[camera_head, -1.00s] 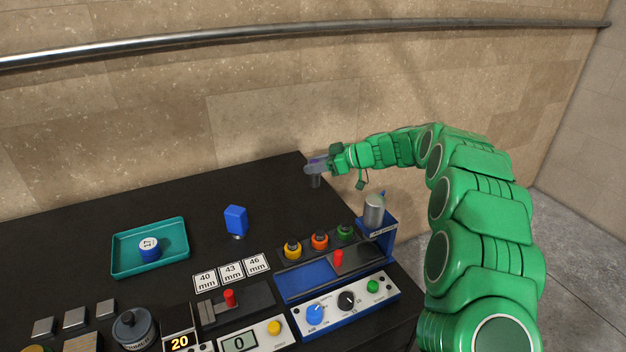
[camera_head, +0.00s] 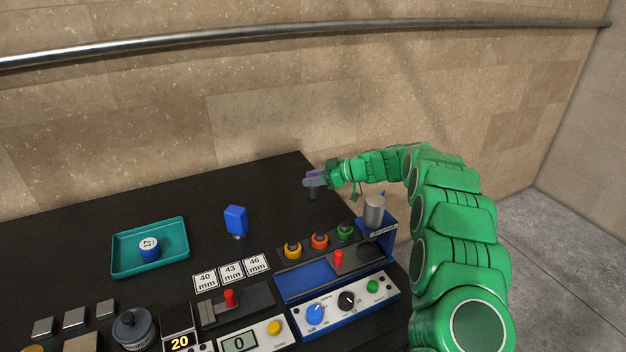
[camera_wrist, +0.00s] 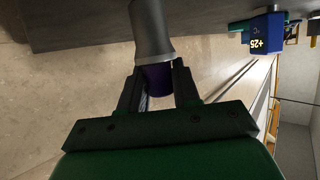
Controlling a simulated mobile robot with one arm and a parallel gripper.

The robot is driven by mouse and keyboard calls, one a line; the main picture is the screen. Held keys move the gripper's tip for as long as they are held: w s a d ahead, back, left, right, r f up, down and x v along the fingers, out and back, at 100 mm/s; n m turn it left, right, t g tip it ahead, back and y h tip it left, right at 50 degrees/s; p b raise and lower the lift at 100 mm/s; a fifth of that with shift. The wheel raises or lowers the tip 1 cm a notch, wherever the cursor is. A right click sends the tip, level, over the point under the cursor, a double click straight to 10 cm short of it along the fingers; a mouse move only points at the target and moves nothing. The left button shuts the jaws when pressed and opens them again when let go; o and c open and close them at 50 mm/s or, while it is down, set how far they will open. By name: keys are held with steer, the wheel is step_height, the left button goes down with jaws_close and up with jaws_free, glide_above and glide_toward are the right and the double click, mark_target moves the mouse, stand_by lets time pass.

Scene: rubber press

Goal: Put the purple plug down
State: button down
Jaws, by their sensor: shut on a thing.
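My gripper (camera_head: 315,181) is over the back right part of the black table (camera_head: 270,185), near its far edge. In the wrist view my gripper (camera_wrist: 160,82) is shut on the purple plug (camera_wrist: 160,78), whose purple part shows between the fingers. A grey, tapered end (camera_wrist: 151,30) of it sticks out beyond the fingertips. In the head view the grey end points down toward the table top. I cannot tell whether it touches the table.
A blue block (camera_head: 236,220) stands left of my gripper. A teal tray (camera_head: 183,262) holds a blue-and-white piece (camera_head: 149,243). A blue press station (camera_head: 335,285) with knobs and a metal cylinder (camera_head: 374,211) stands in front.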

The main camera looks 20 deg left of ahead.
steer(key=shift+f, duration=0.3)
steer(key=c, duration=0.8)
jaws_free()
steer(key=shift+r, duration=0.15)
steer(key=shift+d+r, duration=0.15)
steer(key=shift+d, duration=0.1)
steer(key=s+v, duration=0.1)
steer(key=v, duration=1)
steer(key=shift+w+d, duration=0.2)
steer(key=shift+w, duration=0.3)
steer(key=shift+r, duration=0.1)
